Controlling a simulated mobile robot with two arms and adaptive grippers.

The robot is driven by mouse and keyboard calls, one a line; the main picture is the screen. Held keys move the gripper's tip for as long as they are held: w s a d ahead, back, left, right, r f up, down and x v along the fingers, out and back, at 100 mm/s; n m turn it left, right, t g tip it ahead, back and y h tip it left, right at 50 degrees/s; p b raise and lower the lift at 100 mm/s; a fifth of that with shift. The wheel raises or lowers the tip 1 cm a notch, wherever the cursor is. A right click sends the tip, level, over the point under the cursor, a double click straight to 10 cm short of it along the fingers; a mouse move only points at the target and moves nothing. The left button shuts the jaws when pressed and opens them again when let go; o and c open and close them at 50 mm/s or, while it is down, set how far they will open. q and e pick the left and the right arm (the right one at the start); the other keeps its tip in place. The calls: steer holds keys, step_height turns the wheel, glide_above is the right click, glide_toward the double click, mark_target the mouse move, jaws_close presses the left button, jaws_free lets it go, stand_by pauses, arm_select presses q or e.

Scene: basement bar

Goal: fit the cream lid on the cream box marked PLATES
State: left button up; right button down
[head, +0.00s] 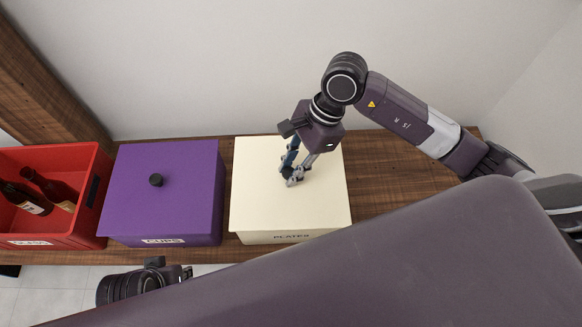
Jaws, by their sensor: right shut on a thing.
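The cream box marked PLATES (318,237) stands on the wooden surface, right of the purple box. The cream lid (254,190) covers its top and looks flat and in line with the box; whether it is fully down cannot be told from above. My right gripper (294,181) reaches down to the middle of the lid and is shut on its knob, which the fingers hide. My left gripper (186,273) shows partly at the lower left, in front of the purple box and away from the cream one. Its fingers are too small to read.
A purple box marked CUPS (195,195) with a lid and black knob stands close left of the cream box. A red crate (87,215) with bottles is further left. The wooden surface (385,180) is bare to the right. A wall rises behind.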

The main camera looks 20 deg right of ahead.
stand_by(0.4)
steer(key=c, duration=1.6)
jaws_free()
steer(key=v, duration=1.2)
